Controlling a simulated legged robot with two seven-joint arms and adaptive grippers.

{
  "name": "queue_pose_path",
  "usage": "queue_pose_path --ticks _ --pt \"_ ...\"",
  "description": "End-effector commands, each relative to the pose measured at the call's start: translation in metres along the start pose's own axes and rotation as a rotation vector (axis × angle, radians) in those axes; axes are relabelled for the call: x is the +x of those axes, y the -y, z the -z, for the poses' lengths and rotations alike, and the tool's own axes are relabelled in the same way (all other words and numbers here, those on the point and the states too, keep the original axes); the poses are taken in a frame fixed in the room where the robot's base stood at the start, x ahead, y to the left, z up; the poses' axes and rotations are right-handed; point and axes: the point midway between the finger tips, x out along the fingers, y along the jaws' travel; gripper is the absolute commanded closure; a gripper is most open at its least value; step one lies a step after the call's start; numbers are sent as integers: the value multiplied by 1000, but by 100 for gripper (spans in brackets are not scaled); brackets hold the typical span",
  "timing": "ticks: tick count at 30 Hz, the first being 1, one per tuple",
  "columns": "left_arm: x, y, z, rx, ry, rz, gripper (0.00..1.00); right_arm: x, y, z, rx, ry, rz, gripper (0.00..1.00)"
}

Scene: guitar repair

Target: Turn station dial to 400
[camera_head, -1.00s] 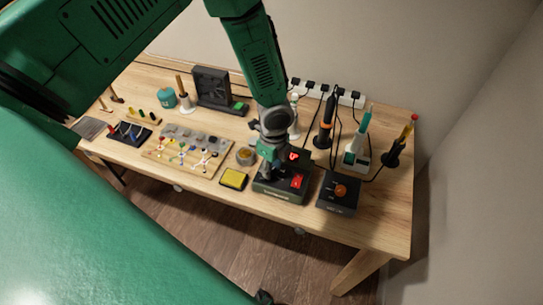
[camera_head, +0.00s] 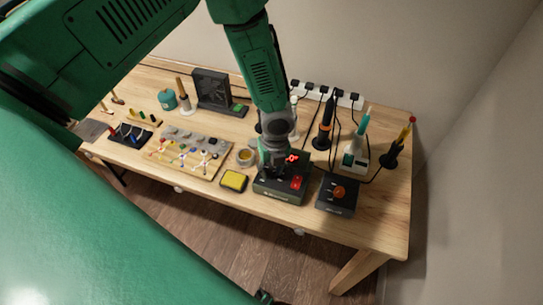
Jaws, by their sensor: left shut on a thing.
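The soldering station (camera_head: 281,193) is a dark box with a lit red display (camera_head: 292,158) and a red switch (camera_head: 296,182), near the table's front edge. My left gripper (camera_head: 271,171) comes down from above onto the left part of its top. It is shut on what seems to be the station dial, which the fingers hide. The dial's setting cannot be read, and the display's figures are too small to make out. My right gripper is not in view.
A dark box with an orange knob (camera_head: 339,192) stands just right of the station. A yellow sponge (camera_head: 234,180) and a round tin (camera_head: 246,156) are to its left. Behind stand a black-and-orange iron (camera_head: 325,128) and a white-and-teal tool stand (camera_head: 355,158).

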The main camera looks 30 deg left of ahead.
Motion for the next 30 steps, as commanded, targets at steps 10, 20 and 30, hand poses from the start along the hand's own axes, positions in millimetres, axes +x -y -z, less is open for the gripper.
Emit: queue_pose_path --ticks 10,20,30 --pt "1 2 1 12 -1 5 100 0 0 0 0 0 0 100" --pt "0 0 1 10 0 3 54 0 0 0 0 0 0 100" --pt "-14 0 0 8 2 3 54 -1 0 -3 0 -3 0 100"
